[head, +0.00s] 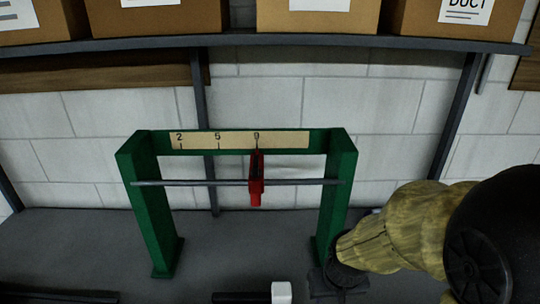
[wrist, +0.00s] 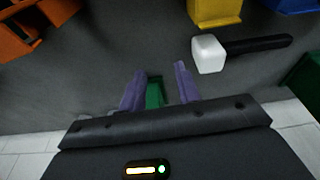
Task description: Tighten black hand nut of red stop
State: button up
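The red stop (head: 256,182) sits on a horizontal grey rod (head: 210,183), right of the rod's middle. Its upper end lies near the rightmost mark of the scale (head: 285,140). I cannot make out the black hand nut; only a dark patch shows on the stop. A green frame (head: 335,195) with two posts carries the rod. My gripper shows in the wrist view (wrist: 160,78), with two purple fingers spread apart. A green piece (wrist: 154,92) shows between them, and I cannot tell its distance. In the head view, my gripper is low by the right post, partly hidden by my arm.
A mallet-like tool with a white head (head: 281,292) and a dark handle lies in front of the frame. The wrist view shows a yellow bin (wrist: 214,12), a blue bin (wrist: 292,5) and orange parts (wrist: 38,28). A shelf (head: 230,41) with boxes crosses above.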

dwell(0.3)
notch_tip(320, 180, up, 41)
jog(key=g+p, duration=0.3)
jog(key=p, duration=1.2)
send_over(255, 161)
jog(key=shift+r, duration=0.1)
notch_tip(255, 161, down, 17)
jog(key=shift+f, duration=0.2)
grip_shut()
